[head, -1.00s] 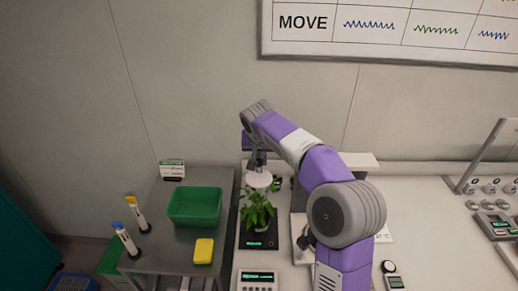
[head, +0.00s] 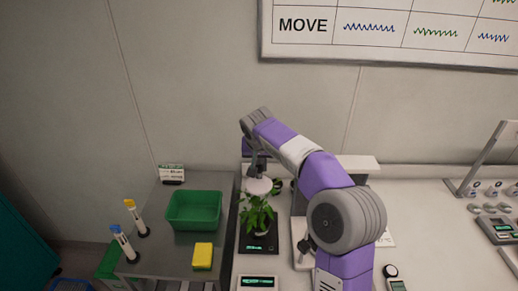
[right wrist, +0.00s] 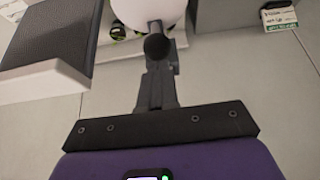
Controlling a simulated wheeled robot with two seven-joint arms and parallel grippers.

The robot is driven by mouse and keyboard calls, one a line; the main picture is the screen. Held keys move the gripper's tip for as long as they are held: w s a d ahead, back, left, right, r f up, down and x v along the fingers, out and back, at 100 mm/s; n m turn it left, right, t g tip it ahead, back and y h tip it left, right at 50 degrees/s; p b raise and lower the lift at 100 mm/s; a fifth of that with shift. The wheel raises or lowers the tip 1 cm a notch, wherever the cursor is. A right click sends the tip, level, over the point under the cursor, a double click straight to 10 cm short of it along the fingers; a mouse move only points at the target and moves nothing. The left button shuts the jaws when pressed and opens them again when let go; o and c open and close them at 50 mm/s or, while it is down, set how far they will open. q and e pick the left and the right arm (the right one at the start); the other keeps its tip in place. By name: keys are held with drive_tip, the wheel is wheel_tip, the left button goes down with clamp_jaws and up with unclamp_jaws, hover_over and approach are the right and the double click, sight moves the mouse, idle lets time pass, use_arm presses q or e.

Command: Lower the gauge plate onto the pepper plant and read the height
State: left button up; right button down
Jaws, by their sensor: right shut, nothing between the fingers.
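The pepper plant (head: 258,213) stands in a pot on a dark pad with a lit green display (head: 257,247), left of my right arm. The gauge plate (head: 258,187), a pale round disc, is level just over the plant's top leaves; I cannot tell whether it touches them. My right gripper (head: 257,170) is shut, with nothing between its fingers, directly above the plate. In the right wrist view its closed fingers (right wrist: 158,75) end at a dark round knob (right wrist: 157,46), with the white disc beyond. The gauge's readout is not legible. My left gripper is out of view.
A green bin (head: 194,210) and a yellow sponge (head: 203,256) are on the grey side table at left, beside two capped tubes (head: 131,218). A keypad device (head: 257,283) lies in front of the plant. My right arm covers much of the white bench.

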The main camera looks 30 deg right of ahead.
drive_tip(key=shift+f, duration=0.35)
idle(0.8)
drive_tip(key=shift+r, duration=0.1)
drive_tip(key=shift+r+p, duration=2.95)
drive_tip(key=shift+r, duration=0.55)
drive_tip(key=shift+f, duration=0.1)
